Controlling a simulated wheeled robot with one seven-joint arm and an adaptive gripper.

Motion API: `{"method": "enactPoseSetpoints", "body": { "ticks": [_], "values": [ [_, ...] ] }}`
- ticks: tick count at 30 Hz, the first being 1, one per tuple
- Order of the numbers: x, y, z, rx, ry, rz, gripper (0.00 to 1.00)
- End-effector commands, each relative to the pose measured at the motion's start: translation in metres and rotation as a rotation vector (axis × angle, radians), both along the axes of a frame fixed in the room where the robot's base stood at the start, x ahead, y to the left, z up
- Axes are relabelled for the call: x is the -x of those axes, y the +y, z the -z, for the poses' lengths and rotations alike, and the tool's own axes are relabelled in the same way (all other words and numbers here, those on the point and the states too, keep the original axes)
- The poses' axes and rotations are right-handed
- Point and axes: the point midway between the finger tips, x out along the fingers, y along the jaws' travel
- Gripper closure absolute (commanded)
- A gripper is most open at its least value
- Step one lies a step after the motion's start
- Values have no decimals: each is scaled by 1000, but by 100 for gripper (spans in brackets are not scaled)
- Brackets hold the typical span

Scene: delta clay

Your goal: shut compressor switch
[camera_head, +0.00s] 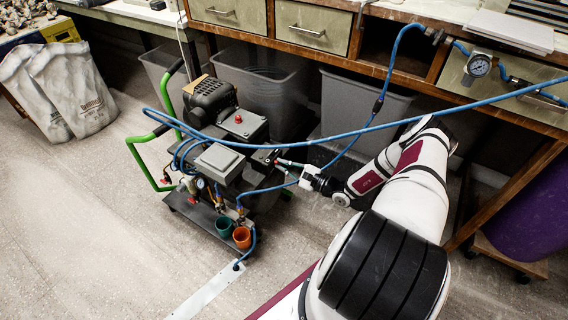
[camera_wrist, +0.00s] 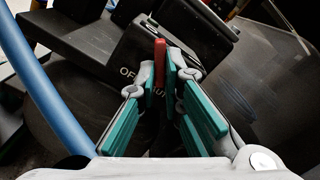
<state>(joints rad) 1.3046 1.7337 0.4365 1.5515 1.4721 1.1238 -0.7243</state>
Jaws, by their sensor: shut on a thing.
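The compressor (camera_head: 225,125) stands on a green-handled cart on the floor, with a grey-lidded box and a motor on top. In the head view my gripper (camera_head: 285,163) reaches the right side of the cart from the right; the lever is too small to make out there.
A blue hose (camera_head: 340,135) crosses above my forearm, and a hose (camera_wrist: 45,85) runs close on the left in the wrist view. Grey bins (camera_head: 262,85) stand behind the cart under the wooden bench (camera_head: 350,55). Orange and green cups (camera_head: 242,237) sit at the cart's front.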

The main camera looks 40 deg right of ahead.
Motion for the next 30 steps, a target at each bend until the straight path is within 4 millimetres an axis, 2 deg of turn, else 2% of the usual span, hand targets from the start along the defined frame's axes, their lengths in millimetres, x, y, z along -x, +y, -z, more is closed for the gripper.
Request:
{"method": "enactPoseSetpoints", "body": {
  "ticks": [8,22,25,30],
  "values": [
    [-3,1,-2,74,-31,0,100],
    [-3,2,-1,86,-35,-2,100],
    [-2,2,-1,86,-35,-2,74],
    [-2,2,-1,85,-34,-2,72]
  ]
}}
